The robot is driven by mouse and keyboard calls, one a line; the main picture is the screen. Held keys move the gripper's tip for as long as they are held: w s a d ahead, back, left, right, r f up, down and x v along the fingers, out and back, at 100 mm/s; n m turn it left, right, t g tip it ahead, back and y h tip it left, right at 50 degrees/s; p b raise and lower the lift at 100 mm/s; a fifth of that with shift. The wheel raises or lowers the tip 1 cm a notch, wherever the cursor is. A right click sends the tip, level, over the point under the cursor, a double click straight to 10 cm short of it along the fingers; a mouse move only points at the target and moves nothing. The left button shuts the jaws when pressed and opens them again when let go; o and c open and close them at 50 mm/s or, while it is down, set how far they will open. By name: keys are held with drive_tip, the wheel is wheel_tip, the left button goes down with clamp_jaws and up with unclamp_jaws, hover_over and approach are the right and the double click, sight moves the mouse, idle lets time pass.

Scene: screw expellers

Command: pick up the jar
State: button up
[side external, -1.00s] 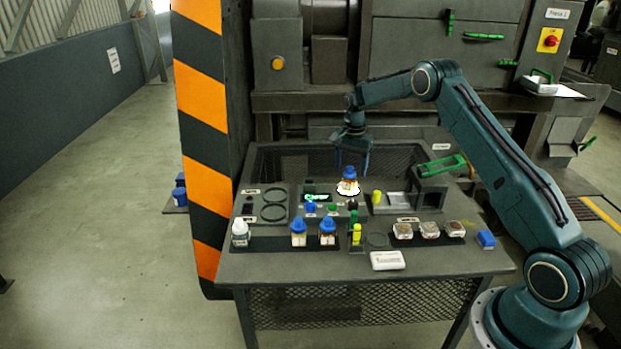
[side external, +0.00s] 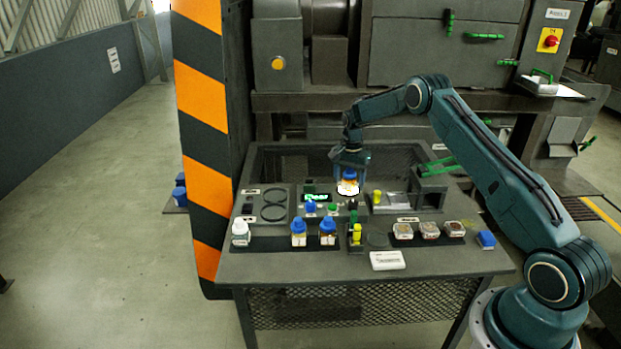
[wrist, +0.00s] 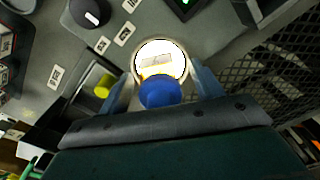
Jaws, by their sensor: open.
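The jar (side external: 348,183) has a blue lid and a white and amber body, and stands upright on a brightly lit round spot at the back of the bench. In the wrist view the jar (wrist: 160,92) sits between the fingers, its blue lid toward me. My gripper (side external: 349,176) has come down over the jar from above. In the wrist view my gripper (wrist: 165,84) is open, with one blue finger on each side of the jar. I cannot tell whether either finger touches it.
Two more blue-lidded jars (side external: 313,233) and a white-lidded jar (side external: 240,233) stand at the front left. A yellow-topped item (wrist: 103,86) is close to the left finger. A mesh guard (wrist: 272,80) stands to the right. Several small dishes (side external: 429,230) sit at the front right.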

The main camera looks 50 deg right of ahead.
drive_tip(key=c, duration=1.3)
drive_tip(key=shift+r, duration=0.15)
wheel_tip(320, 180, up, 20)
drive_tip(key=shift+f, duration=0.1)
idle(0.4)
